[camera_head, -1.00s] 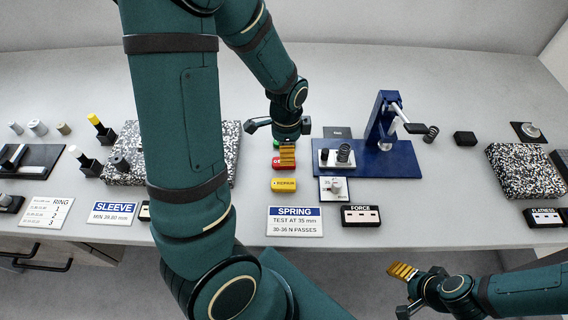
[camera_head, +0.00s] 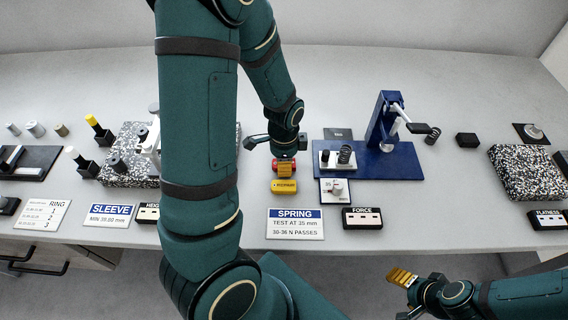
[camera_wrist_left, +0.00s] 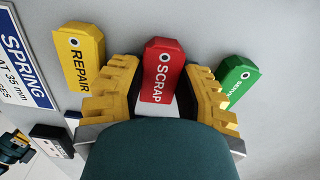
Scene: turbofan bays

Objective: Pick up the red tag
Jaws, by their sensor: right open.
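The red tag, marked SCRAP (camera_wrist_left: 162,84), lies between the yellow fingers of my left gripper (camera_wrist_left: 163,68) in the left wrist view. The fingers stand apart, one on each side of it, very close to its edges; I cannot tell whether they touch it. In the head view the red tag (camera_head: 276,168) is partly hidden under my left gripper (camera_head: 285,158). My right gripper (camera_head: 402,277) is open and empty at the lower right, in front of the table edge.
The yellow REPAIR tag (camera_wrist_left: 79,58) and a green tag (camera_wrist_left: 238,82) lie on either side of the red one. A blue press (camera_head: 385,160) stands to the right, and a SPRING sign (camera_head: 295,223) lies nearer the front edge.

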